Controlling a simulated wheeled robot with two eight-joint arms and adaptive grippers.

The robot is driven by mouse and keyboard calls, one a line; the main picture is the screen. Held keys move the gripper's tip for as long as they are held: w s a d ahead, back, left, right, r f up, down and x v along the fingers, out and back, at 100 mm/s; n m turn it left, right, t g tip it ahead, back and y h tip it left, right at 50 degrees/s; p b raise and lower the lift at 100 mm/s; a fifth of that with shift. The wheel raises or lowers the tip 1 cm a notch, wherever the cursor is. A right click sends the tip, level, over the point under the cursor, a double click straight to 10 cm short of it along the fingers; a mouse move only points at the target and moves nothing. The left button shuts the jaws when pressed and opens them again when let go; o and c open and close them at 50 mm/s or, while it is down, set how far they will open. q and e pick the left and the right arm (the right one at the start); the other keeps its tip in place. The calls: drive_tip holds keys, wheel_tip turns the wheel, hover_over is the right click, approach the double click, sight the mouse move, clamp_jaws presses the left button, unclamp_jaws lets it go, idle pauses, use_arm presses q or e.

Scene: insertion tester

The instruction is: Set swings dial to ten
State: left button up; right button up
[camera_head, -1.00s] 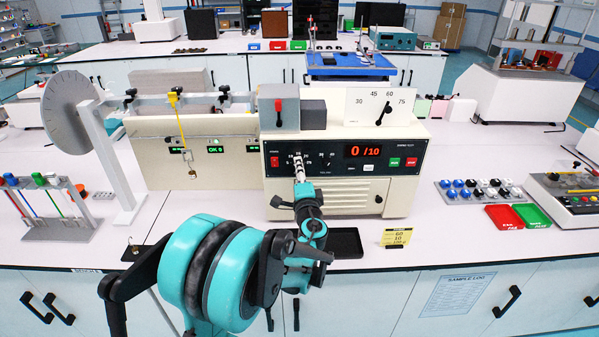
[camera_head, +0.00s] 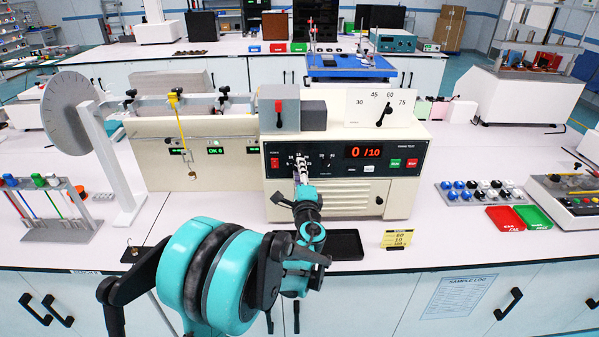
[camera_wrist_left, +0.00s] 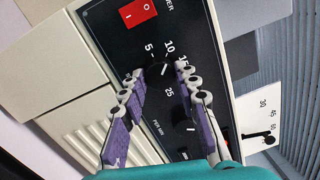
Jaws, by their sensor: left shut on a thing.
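The tester box (camera_head: 345,190) stands on the bench with a black panel. Its red display (camera_head: 366,152) reads 0 /10. My left gripper (camera_head: 301,160) is at the left dial on the panel and hides most of it. In the left wrist view this dial (camera_wrist_left: 158,68) is a black knob ringed by 5, 10, 15 and 25. The left gripper's fingers (camera_wrist_left: 161,70) are shut on the knob, one on each side. The knob's pointer is too small to read. A second dial (camera_wrist_left: 191,128) sits beside it near a PER MIN label. The right gripper is not in view.
A red power switch (camera_wrist_left: 137,12) is near the held dial. Green and red buttons (camera_head: 403,162) sit right of it. A black tray (camera_head: 345,244) and a yellow card (camera_head: 397,238) are in front of the tester. The bench to the right is partly clear.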

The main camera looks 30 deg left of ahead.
use_arm(q)
drive_tip(key=o, duration=1.2)
drive_tip(key=shift+c, duration=0.2)
drive_tip(key=v, duration=1.2)
